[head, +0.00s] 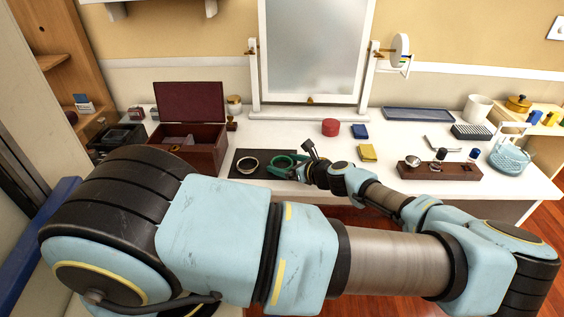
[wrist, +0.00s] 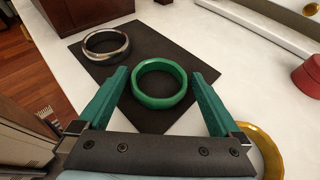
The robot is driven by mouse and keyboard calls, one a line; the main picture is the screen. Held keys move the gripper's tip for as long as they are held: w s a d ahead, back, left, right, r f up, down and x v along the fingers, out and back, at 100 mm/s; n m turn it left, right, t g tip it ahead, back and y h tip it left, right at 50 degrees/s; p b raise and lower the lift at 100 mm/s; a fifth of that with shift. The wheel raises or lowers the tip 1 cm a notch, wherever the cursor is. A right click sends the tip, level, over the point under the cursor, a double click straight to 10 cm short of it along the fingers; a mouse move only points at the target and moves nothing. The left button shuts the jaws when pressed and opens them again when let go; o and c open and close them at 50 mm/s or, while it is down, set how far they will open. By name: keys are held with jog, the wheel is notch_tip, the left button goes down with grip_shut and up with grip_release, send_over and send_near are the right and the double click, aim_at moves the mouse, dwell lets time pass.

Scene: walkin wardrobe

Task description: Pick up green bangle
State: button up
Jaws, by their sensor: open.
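The green bangle (wrist: 138,99) lies flat on a dark square mat (wrist: 175,41) on the white table. In the head view the green bangle (head: 279,165) is partly hidden by my gripper. My gripper (wrist: 162,76) is open, with its two green fingers on either side of the bangle in the wrist view. Nothing is held. I cannot tell how high the fingertips are above the mat.
A silver bangle (wrist: 88,47) lies on the mat, left of the green one. A gold bangle (wrist: 268,150) lies on the table close to the right finger. An open dark-red box (head: 205,157) stands left of the mat. A mirror (head: 312,50) stands behind.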

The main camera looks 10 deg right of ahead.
jog(key=c, duration=1)
jog(key=shift+c, duration=0.3)
jog(key=shift+r, duration=0.1)
